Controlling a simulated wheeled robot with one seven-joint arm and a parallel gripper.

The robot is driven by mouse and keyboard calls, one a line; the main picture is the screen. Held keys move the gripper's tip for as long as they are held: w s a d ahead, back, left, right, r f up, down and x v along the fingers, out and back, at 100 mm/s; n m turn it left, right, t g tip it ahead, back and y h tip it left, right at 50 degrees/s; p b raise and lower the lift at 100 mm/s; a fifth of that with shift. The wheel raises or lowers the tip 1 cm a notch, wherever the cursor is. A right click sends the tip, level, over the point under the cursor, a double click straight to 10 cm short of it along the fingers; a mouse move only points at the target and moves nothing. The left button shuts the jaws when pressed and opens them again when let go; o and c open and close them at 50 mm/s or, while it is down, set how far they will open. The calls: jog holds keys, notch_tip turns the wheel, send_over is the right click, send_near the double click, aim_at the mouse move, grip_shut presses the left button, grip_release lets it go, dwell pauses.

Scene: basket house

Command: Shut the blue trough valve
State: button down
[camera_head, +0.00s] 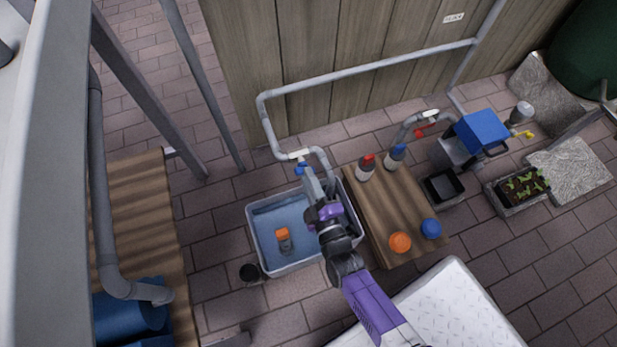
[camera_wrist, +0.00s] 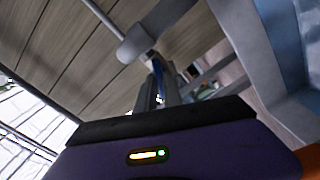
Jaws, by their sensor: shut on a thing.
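The blue trough valve (camera_head: 299,166) sits on the grey pipe above the back edge of the trough (camera_head: 249,232), which holds blue water. My gripper (camera_head: 305,174) reaches over the trough from the front right and is shut on the valve's blue handle. In the wrist view, a strip of blue handle (camera_wrist: 160,72) shows between the fingers, below a grey pipe fitting (camera_wrist: 135,42). The fingers hide most of the handle, and its exact angle is hard to tell.
An orange-topped float (camera_head: 284,240) is in the trough. A wooden table (camera_head: 385,212) with bottles and orange and blue lids stands close on the right. A grey pipe (camera_head: 365,68) runs along the wooden wall. A red valve (camera_head: 420,132) is farther right. A dark cup (camera_head: 250,272) stands front left.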

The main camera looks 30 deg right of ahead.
jog(key=m, duration=1.2)
jog(key=shift+m, duration=0.3)
dwell(0.4)
jog(key=c, duration=1.5)
grip_release()
jog(key=shift+s+a+p, duration=0.25)
jog(key=shift+s+p, duration=0.05)
jog(key=shift+s, duration=1)
jog(key=shift+s+a+p, duration=0.3)
jog(key=shift+s+p, duration=0.05)
jog(key=shift+s, duration=0.95)
jog(key=shift+s+a+p, duration=0.25)
jog(key=shift+s+p, duration=0.05)
jog(key=shift+s, duration=1)
jog(key=shift+f, duration=0.1)
